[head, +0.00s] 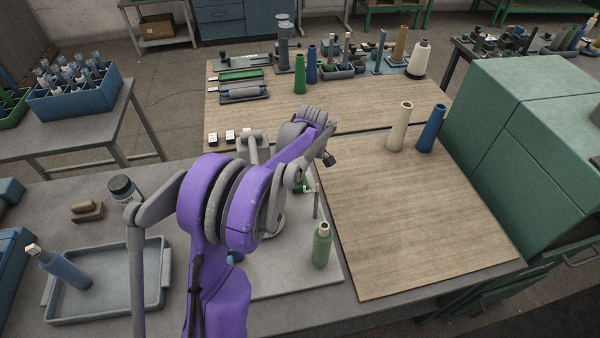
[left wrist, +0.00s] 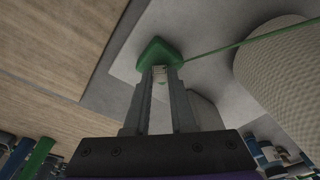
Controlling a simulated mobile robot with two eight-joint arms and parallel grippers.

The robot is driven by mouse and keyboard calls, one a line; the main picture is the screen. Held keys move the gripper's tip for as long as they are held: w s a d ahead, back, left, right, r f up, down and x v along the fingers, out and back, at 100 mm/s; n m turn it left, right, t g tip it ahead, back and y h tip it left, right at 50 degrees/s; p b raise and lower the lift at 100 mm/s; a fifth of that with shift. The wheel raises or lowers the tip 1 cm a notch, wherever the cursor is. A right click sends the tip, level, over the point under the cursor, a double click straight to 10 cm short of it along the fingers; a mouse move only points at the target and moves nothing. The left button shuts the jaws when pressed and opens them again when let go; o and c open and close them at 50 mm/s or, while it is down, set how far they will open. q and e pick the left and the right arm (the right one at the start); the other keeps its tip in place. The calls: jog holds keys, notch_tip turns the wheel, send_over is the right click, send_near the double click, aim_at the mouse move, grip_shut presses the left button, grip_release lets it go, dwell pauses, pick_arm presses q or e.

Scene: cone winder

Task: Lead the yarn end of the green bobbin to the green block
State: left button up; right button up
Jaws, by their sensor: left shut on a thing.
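In the left wrist view, the fingers of my left gripper (left wrist: 160,72) are shut on what looks like the yarn end, right at the green block (left wrist: 158,50). A thin green yarn (left wrist: 250,38) runs taut from there to the upper right, past a large pale ribbed cone (left wrist: 285,62). In the head view, my purple left arm hides the fingers and most of the block; a small bit of green shows beside the arm. A green bottle-shaped piece (head: 321,246), which looks like the green bobbin, stands upright on the grey plate (head: 300,273). My right gripper is not in view.
Cream (head: 399,128) and blue (head: 431,129) cones stand on the wooden board (head: 410,215), otherwise bare at the right. A green cabinet (head: 520,130) borders it. A grey tray (head: 105,300) and a blue bottle-shaped piece (head: 60,268) are at lower left.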

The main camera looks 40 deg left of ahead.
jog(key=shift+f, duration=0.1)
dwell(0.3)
pick_arm(q)
jog(key=o, duration=1.4)
jog(key=shift+r+p, duration=1.6)
jog(key=shift+r, duration=1.85)
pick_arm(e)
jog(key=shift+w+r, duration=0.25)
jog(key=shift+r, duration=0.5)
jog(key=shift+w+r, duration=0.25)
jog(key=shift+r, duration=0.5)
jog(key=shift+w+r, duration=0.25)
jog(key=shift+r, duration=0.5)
